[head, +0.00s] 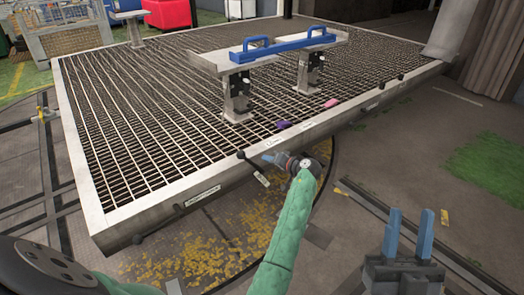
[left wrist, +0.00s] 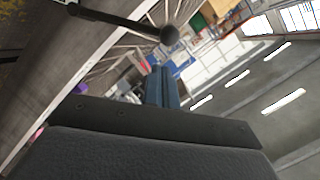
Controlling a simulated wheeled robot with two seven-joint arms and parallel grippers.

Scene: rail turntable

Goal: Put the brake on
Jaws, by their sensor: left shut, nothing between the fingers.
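A dark lever with a round black ball knob (head: 241,154) is on the front edge of the grated platform (head: 160,208), beside a small label. My left gripper (head: 270,157) is shut and empty, just right of the knob in the head view. In the left wrist view the lever's knob (left wrist: 169,35) shows beyond my shut blue fingers (left wrist: 160,87), with its rod running to the upper left. The fingers appear apart from the knob. My right gripper (head: 408,233) is open and empty at the lower right, away from the platform.
A blue two-handled bar (head: 283,46) rests on metal stands on the grating. A purple piece (head: 282,124) and a pink piece (head: 331,103) lie near the front edge. The floor at right is mostly clear.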

